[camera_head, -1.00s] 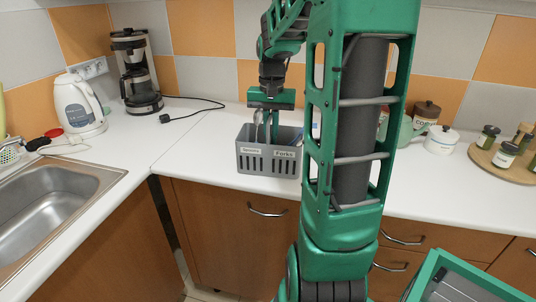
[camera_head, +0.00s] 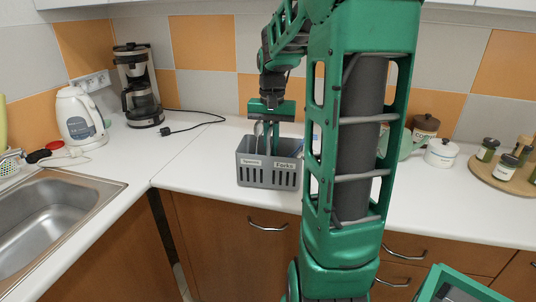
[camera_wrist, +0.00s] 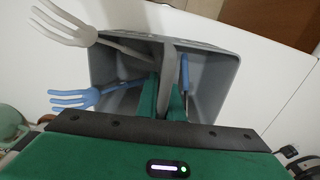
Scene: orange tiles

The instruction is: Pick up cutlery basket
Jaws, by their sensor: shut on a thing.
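The grey cutlery basket (camera_head: 268,174) stands on the white counter near its front edge, with slots and labels on its front; one label reads "Forks". My green gripper (camera_head: 270,132) reaches down into it from above. In the wrist view my gripper (camera_wrist: 170,100) is shut on the basket's middle divider, one finger on each side. The basket (camera_wrist: 215,65) holds a grey fork (camera_wrist: 75,28), a blue fork (camera_wrist: 80,98) and a blue handle (camera_wrist: 185,72).
A coffee maker (camera_head: 138,85) and a white kettle (camera_head: 78,117) stand at the left, by the sink (camera_head: 60,215). A white pot (camera_head: 441,153) and jars on a round board (camera_head: 490,170) stand at the right.

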